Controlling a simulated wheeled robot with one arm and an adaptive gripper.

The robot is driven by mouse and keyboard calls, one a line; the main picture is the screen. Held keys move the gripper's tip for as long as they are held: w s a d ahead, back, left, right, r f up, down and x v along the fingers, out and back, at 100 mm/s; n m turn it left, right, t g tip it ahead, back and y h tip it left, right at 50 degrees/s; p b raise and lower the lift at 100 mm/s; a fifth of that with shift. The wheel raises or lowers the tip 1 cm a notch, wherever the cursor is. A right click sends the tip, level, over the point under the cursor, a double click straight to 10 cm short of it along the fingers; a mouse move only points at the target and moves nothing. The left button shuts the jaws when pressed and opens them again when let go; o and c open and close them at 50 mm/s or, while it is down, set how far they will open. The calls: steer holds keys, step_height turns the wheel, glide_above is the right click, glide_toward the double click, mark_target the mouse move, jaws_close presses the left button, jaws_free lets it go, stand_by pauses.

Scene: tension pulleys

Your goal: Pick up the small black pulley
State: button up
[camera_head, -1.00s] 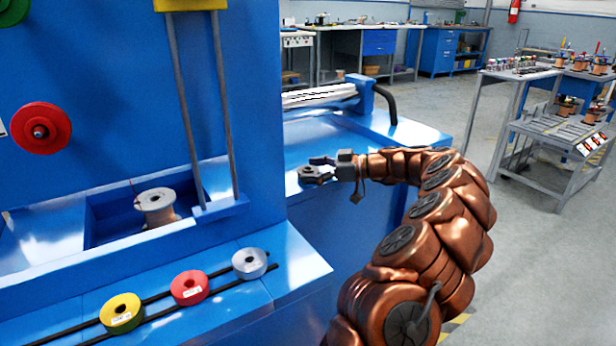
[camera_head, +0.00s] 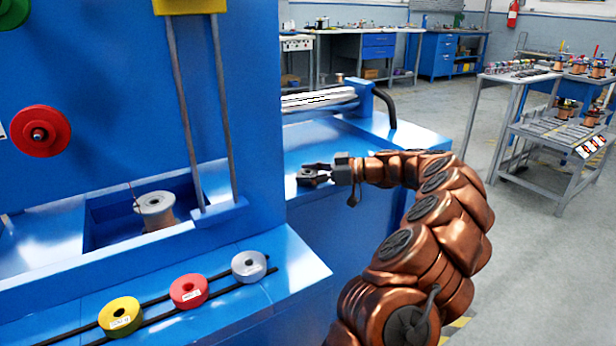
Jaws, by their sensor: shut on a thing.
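The small black pulley (camera_head: 306,175) is at the tips of my gripper (camera_head: 315,174), over the blue side surface of the machine. It looks dark and small, and the fingers cover part of it. My gripper is shut on the pulley, with the arm reaching in from the right. I cannot tell whether the pulley still touches the blue surface.
Yellow (camera_head: 120,316), red (camera_head: 189,291) and grey (camera_head: 249,266) pulleys sit on black rails on the front ledge. A wire spool (camera_head: 157,211) stands in the machine's recess. The blue machine panel (camera_head: 110,110) rises to the left. A grey cart (camera_head: 560,130) stands at right.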

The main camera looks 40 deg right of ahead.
steer(key=shift+r+p, duration=0.7)
steer(key=shift+r, duration=1.15)
steer(key=s+r+p, duration=0.1)
steer(key=s, duration=1.5)
steer(key=shift+p, duration=0.35)
steer(key=shift+r, duration=0.15)
